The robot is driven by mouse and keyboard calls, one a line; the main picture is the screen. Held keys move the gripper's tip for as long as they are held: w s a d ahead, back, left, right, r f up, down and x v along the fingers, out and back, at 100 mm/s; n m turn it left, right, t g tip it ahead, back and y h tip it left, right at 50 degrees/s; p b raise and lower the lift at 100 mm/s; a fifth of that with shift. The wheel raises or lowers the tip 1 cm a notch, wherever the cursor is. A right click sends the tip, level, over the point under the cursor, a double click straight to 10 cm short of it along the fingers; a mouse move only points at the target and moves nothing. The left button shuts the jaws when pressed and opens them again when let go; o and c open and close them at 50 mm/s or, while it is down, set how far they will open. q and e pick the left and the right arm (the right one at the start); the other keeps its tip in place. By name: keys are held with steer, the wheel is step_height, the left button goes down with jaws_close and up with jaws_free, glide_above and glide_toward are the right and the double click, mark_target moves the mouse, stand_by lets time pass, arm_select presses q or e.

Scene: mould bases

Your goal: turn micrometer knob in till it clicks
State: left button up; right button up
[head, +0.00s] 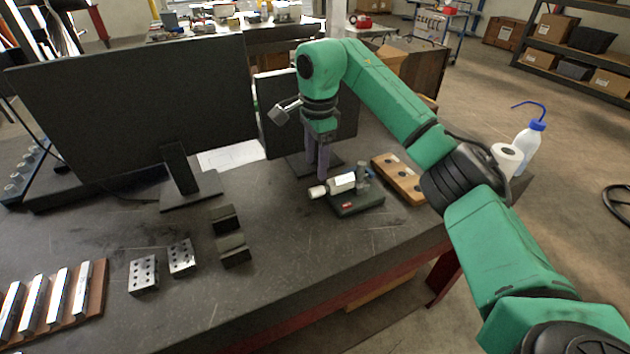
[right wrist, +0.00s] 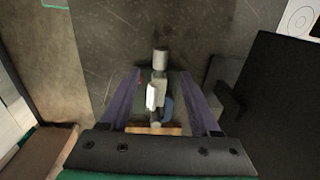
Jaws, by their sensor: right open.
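The micrometer (head: 342,183) lies on a dark stand (head: 357,205) on the bench, its white barrel pointing left. Its pale knob (head: 317,192) is at the left end. My right gripper (head: 318,174) points down just behind and above the knob end. In the right wrist view, the open purple fingers of my right gripper (right wrist: 159,74) stand on either side of the micrometer. The grey knob (right wrist: 160,57) shows between and beyond the fingertips, with the white barrel (right wrist: 152,96) nearer the palm. I cannot see the fingers touching it. My left gripper is out of view.
A wooden block with holes (head: 398,180) lies right of the stand, with a wash bottle (head: 528,140) beyond. A monitor (head: 135,115) stands behind left. Dark V-shaped blocks (head: 233,250) and drilled blocks (head: 144,273) lie front left.

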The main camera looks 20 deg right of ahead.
mark_target(317, 191)
steer(key=f, duration=0.2)
steer(key=f+p, duration=0.1)
steer(key=f, duration=0.2)
steer(key=f+p, duration=0.1)
steer(key=f, duration=0.1)
steer(key=shift+w+d+f, duration=0.2)
steer(key=shift+w+f, duration=0.1)
steer(key=shift+a+f, duration=0.1)
steer(key=shift+f, duration=0.4)
jaws_close()
steer(key=shift+f+t+b, duration=0.15)
steer(key=shift+t+b, duration=0.25)
steer(key=shift+b, duration=0.35)
steer(key=t+b, duration=0.2)
steer(key=b, duration=0.2)
steer(key=t+b, duration=0.1)
steer(key=b, duration=0.3)
steer(key=s+t+b, duration=0.1)
steer(key=t+b, duration=0.1)
steer(key=b, duration=0.2)
steer(key=shift+f+t, duration=0.3)
steer(key=shift+f, duration=0.05)
steer(key=shift+r+t+y+b, duration=0.15)
steer(key=shift+t+y+b, duration=0.15)
steer(key=shift+b, duration=0.4)
steer(key=shift+r, duration=0.2)
